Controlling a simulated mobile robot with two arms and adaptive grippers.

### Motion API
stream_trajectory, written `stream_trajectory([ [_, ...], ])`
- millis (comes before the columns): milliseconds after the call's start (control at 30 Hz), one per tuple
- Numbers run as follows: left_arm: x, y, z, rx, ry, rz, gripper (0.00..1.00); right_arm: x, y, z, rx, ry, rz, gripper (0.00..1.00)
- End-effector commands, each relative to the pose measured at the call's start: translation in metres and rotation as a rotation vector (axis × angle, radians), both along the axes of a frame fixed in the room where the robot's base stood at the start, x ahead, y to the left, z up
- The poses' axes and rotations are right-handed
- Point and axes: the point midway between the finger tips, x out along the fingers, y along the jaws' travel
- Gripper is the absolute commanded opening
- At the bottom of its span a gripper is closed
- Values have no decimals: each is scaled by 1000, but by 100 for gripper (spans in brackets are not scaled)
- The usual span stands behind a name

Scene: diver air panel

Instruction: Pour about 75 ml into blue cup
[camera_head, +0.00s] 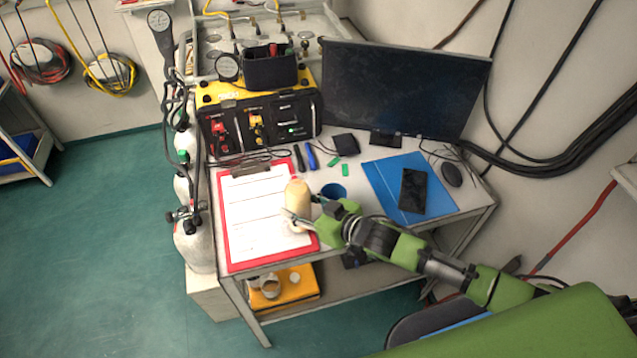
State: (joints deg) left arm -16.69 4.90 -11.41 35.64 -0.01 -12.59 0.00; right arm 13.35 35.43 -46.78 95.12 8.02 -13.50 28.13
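A beige bottle (297,194) is nearly upright at the right part of the red clipboard (229,243); I cannot tell whether its base touches the paper. My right gripper (301,208) comes in from the right with its fingers around the bottle's side and appears shut on it. The blue cup (334,190) stands on the table just right of the bottle, behind the gripper; its lower part is partly hidden by the gripper. What is inside the cup cannot be made out. My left gripper is not in view.
A blue folder (384,183) with a black phone (412,190) lies right of the cup, near a mouse (452,175). Markers (311,157) lie behind. A monitor (390,88) and the yellow-black air panel (262,118) stand at the back. Gas cylinders (190,240) stand left.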

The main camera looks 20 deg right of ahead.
Motion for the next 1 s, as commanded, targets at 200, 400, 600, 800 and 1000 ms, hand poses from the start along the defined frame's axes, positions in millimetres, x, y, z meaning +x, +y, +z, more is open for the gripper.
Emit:
stream_trajectory([
  [200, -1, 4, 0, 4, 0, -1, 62, 1, 0, 2, 2, -4, 1, 5],
  [400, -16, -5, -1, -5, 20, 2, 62, 1, 1, 2, 2, -5, 2, 5],
  [600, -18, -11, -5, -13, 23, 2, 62, 1, 0, 2, 31, 3, 3, 5],
  [800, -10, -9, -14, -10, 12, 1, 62, 0, 1, 3, 107, 25, 3, 5],
  [1000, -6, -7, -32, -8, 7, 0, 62, 0, 2, 3, 224, 62, 4, 5],
])
